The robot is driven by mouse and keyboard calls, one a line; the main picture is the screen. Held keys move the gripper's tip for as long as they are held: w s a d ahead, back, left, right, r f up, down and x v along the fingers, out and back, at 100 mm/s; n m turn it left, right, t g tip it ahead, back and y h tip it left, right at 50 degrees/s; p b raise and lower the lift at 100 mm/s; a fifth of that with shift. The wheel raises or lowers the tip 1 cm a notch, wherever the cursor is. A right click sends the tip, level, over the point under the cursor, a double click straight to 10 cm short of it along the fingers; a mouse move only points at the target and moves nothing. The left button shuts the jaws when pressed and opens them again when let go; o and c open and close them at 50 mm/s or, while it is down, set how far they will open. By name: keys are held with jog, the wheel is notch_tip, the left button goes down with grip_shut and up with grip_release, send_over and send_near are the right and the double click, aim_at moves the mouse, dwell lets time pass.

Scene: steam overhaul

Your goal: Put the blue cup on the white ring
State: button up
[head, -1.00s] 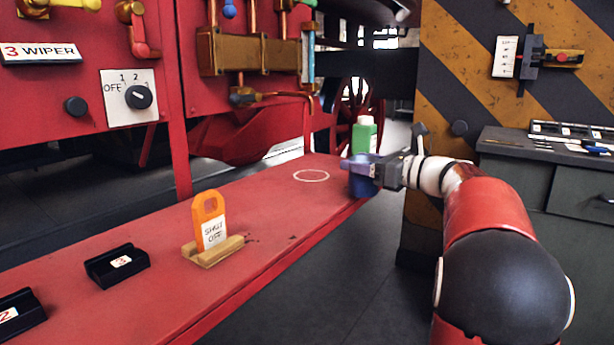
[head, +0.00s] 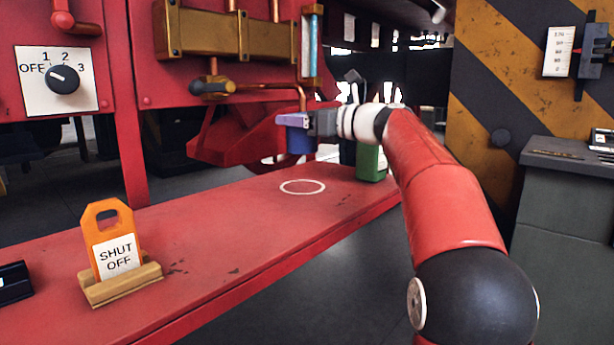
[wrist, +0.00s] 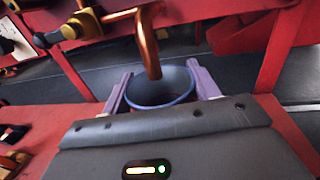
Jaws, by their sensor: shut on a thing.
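The blue cup (head: 299,141) is held upright between the purple fingers of my gripper (head: 293,120). In the wrist view the cup (wrist: 163,104) shows its open rim between the two fingers of my gripper (wrist: 163,88). The white ring (head: 302,187) is a thin outline on the red bench, near its far end. In the head view the cup is in the air above the bench, above the ring in the picture. The ring does not show in the wrist view.
A copper pipe (wrist: 147,45) is close to the cup in the wrist view. An orange shut-off tag (head: 112,240) stands in a wooden holder at the left.

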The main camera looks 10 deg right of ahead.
notch_tip(320, 180, down, 8)
jog(key=shift+r+b, duration=0.1)
jog(key=shift+b, duration=1.15)
jog(key=o, duration=1.1)
jog(key=v, duration=1.2)
